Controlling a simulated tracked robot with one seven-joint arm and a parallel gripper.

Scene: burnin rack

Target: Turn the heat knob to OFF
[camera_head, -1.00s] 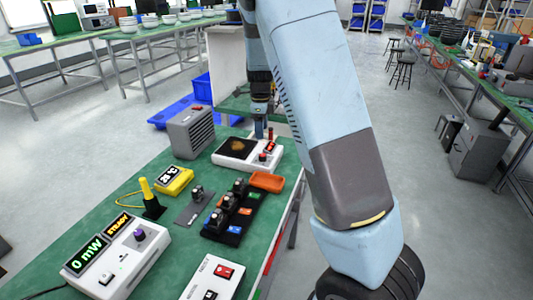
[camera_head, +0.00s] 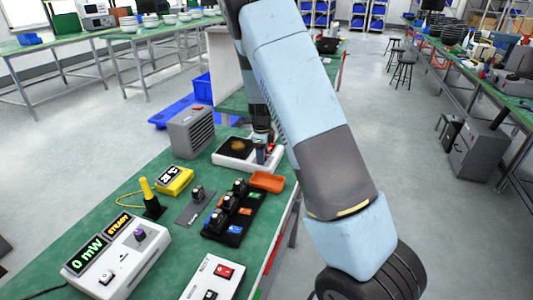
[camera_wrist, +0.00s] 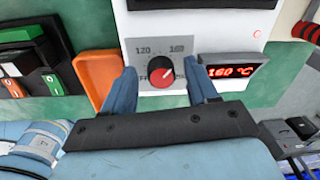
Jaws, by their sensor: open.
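The heat knob (camera_wrist: 162,75) is a round red knob on a grey dial plate (camera_wrist: 146,62) marked 120 and 160, with some lettering partly hidden below. Its white pointer aims up and right, toward 160. A red display (camera_wrist: 233,71) beside it reads 160 °C. These sit on a white hot plate (camera_head: 226,161) with a dark top, at the far end of the green bench in the head view. My gripper (camera_wrist: 161,68) is open, its two blue fingers on either side of the knob with gaps showing. In the head view the fingers are partly hidden by the hot plate area.
An orange tray (camera_head: 267,181) lies close in front of the hot plate. A black rack (camera_head: 232,222) of small modules, a yellow meter (camera_head: 175,181) and a grey vented box (camera_head: 191,132) stand nearby. A white power meter (camera_head: 118,255) is at the near left.

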